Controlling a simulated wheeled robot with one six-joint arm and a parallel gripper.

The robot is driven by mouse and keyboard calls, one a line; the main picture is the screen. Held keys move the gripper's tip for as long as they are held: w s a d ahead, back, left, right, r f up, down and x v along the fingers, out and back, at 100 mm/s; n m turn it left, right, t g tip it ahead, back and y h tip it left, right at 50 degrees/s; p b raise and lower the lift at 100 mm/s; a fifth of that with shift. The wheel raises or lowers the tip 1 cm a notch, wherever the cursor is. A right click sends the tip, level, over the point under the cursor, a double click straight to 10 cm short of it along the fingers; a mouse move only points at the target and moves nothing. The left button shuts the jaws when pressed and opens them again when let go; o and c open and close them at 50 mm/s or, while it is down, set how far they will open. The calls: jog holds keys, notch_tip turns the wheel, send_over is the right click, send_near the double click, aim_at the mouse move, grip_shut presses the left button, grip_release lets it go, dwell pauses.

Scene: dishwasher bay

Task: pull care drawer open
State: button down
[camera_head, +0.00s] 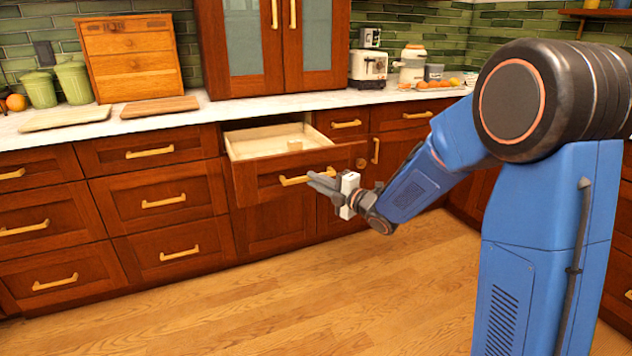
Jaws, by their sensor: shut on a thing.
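A wooden drawer (262,184) stands pulled out from the cabinet row under the counter. Its pale inside (265,140) shows, with a divider and a small object that I cannot make out. A brass handle (291,181) is on its front. My gripper (321,181) is at the right part of this handle, with its fingers shut on it. The fingers hide part of the handle, and the exact contact is too small to see. My blue arm reaches in from the right.
Shut drawers (150,152) lie to the left, and a shut small drawer (345,122) and cabinet doors lie to the right. The white counter (210,110) above bears a toaster (368,68), cutting boards and canisters. The wooden floor (300,290) in front is clear.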

jog(key=shift+s, duration=0.2)
jog(key=shift+d, duration=0.1)
jog(key=c, duration=1.8)
grip_release()
jog(key=shift+o, duration=0.2)
jog(key=v, duration=1.7)
jog(key=shift+s, duration=0.2)
jog(key=shift+d, duration=0.1)
